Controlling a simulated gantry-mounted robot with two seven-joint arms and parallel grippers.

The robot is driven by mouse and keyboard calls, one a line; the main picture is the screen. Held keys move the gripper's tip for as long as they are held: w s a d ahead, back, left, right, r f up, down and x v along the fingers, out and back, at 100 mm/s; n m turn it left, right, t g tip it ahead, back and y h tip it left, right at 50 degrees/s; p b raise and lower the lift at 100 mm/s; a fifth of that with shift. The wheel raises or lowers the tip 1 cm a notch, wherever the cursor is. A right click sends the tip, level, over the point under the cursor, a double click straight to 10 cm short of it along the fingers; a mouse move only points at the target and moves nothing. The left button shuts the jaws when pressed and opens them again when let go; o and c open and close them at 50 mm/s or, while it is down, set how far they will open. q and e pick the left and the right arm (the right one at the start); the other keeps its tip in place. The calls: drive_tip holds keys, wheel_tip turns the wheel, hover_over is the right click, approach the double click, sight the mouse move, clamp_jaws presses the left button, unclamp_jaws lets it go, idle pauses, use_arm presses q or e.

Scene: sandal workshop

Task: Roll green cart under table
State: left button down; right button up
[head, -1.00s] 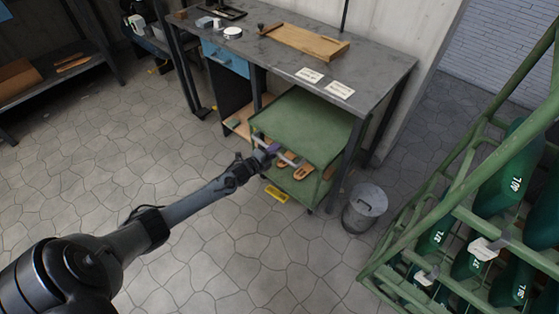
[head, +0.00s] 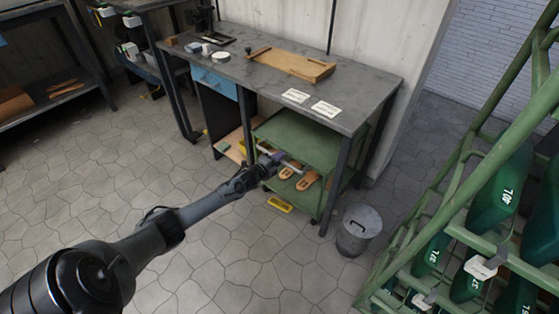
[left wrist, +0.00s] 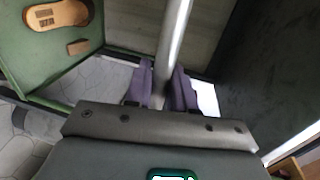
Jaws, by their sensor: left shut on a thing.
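The green cart (head: 296,139) stands mostly beneath the grey worktable (head: 355,88), in the bay right of the drawer unit. Its front edge and handle face me. Its lower shelf holds wooden sandal soles (head: 307,181); one sole (left wrist: 57,15) also shows in the left wrist view. My left gripper (head: 268,162) is at the cart's front, shut on the metal handle bar (left wrist: 174,40), which runs between its purple fingers (left wrist: 162,88) in the left wrist view. The cart's rear is hidden by the tabletop. My right gripper is not in view.
A metal bin (head: 357,231) stands on the floor just right of the table's front leg. A yellow item (head: 280,204) lies low in front of the cart. A green rack (head: 450,215) fills the right side. The floor at front left is clear.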

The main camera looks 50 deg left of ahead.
use_arm(q)
drive_tip(key=c, duration=1.1)
unclamp_jaws()
drive_tip(key=shift+s+d+r+p, duration=0.1)
drive_tip(key=shift+s+r+p, duration=0.05)
drive_tip(key=shift+s+p, duration=0.2)
drive_tip(key=p+v, duration=0.6)
drive_tip(key=v, duration=0.4)
drive_tip(key=shift+p, duration=0.3)
drive_tip(key=shift+s, duration=0.15)
